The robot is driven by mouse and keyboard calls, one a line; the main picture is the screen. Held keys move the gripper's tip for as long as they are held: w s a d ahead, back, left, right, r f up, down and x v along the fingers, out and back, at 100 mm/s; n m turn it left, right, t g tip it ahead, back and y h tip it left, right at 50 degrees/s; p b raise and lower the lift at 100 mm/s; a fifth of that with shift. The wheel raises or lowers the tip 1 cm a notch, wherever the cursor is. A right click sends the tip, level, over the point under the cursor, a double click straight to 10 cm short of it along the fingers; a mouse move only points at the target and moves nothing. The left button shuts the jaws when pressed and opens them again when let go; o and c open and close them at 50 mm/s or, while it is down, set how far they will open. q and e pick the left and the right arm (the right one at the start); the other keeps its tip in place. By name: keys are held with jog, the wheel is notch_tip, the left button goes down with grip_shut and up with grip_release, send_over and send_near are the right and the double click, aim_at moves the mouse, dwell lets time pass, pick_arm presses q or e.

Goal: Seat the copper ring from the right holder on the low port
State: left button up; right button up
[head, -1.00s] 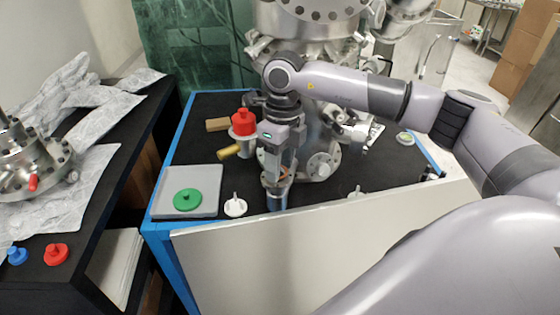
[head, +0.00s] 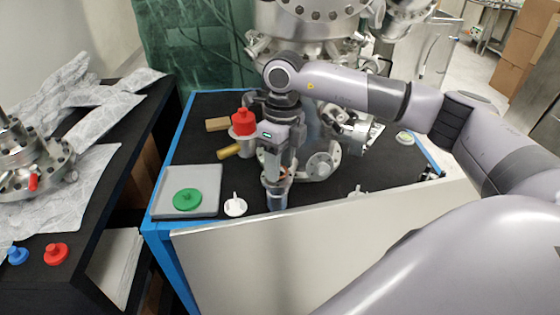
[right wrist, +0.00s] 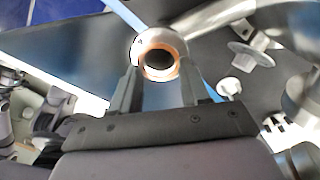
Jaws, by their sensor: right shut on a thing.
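The low port (head: 276,187) is an upright metal tube with a flanged top, near the table's front edge. My right gripper (head: 276,172) points down at its mouth and is shut on the copper ring (head: 285,172). In the right wrist view the copper ring (right wrist: 160,73) shows as an orange band between the fingertips, over the port's round opening, with the port's flange (right wrist: 150,38) behind it. Whether the ring touches the port face I cannot tell. A white holder with a peg (head: 235,206) stands left of the port; another (head: 357,193) stands to the right. My left gripper is out of view.
A grey tray (head: 207,174) with a green knobbed cap (head: 187,199) lies at the left. A red-capped fitting (head: 243,123) stands behind the port. The large steel chamber (head: 310,20) rises at the back. A pale panel (head: 330,240) borders the table's front.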

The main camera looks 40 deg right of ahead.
jog(key=shift+f+b, duration=0.35)
jog(key=shift+f, duration=0.25)
dwell(0.6)
jog(key=o, duration=1.2)
jog(key=shift+d, duration=0.1)
jog(key=shift+r, duration=0.35)
notch_tip(320, 180, up, 7)
jog(key=shift+f, duration=0.15)
